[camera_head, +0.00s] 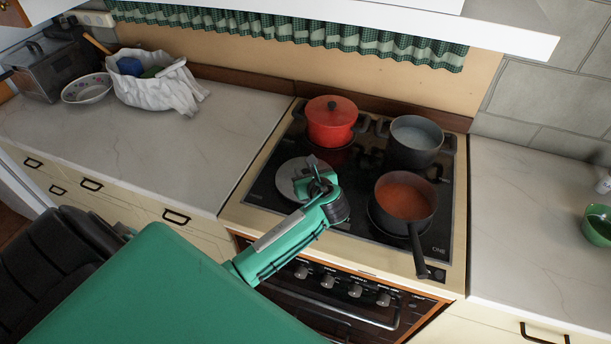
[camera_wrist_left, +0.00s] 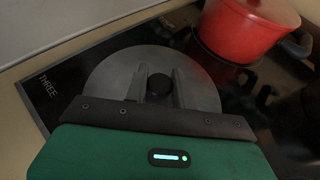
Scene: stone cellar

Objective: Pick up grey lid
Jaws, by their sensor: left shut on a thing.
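The grey lid (camera_head: 291,176) is a round flat disc with a dark knob, at the left front of the black stovetop. It also shows in the left wrist view (camera_wrist_left: 115,80), in front of my left gripper (camera_wrist_left: 160,88). In that view the two fingers stand on either side of the dark knob (camera_wrist_left: 159,84) and are shut on it. In the head view my left gripper (camera_head: 317,178) reaches over the lid from the right and hides part of it. I cannot tell whether the lid touches the stovetop. My right gripper is in neither view.
A red lidded pot (camera_head: 331,124) stands behind the lid. A grey pot (camera_head: 414,143) is at the back right, and a pan of red sauce (camera_head: 404,199) at the front right. The counter (camera_head: 235,130) left of the stove is clear near it. A green bowl (camera_head: 597,226) is far right.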

